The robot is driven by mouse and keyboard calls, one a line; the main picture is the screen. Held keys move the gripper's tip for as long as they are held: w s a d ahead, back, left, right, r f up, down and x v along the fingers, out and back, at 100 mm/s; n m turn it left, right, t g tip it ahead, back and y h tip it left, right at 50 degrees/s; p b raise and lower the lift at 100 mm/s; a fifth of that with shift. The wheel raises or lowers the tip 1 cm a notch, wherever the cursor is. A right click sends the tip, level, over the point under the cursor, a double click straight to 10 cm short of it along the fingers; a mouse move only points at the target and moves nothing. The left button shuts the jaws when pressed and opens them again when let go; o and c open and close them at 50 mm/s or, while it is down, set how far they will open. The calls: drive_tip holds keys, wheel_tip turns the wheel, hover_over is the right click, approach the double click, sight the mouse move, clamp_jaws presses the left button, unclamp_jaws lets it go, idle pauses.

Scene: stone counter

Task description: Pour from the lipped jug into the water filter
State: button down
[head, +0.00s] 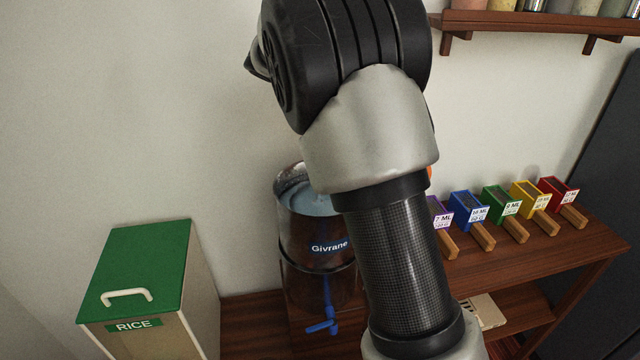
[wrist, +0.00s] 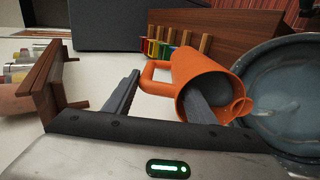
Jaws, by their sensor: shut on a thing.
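The water filter (head: 305,225) is a clear cylinder labelled "Givrane" with a blue tap, standing on the wooden counter against the wall. Its round open top (wrist: 262,120) fills the right of the wrist view, with blue-grey inside. The orange lipped jug (wrist: 190,68) is held in my gripper (wrist: 160,100); one finger shows across its mouth, the other beyond the handle. The jug looks tilted, its lip close over the filter's rim. No stream of liquid can be made out. In the head view my arm hides nearly all of the jug.
A rice bin (head: 150,275) with a green lid stands to the left of the filter. Several coloured scoops (head: 502,205) with wooden handles are on the right of the counter. A wall shelf (head: 545,28) with jars is above them at upper right.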

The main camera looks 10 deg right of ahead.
drive_tip(key=shift+d+r, duration=0.1)
drive_tip(key=shift+d, duration=0.05)
drive_tip(key=shift+a+f+h, duration=0.15)
drive_tip(key=shift+a+h, duration=0.5)
drive_tip(key=shift+h, duration=0.15)
drive_tip(key=shift+a+f+h, duration=0.1)
drive_tip(key=shift+a+h, duration=0.55)
drive_tip(key=shift+h, duration=0.15)
idle(6.2)
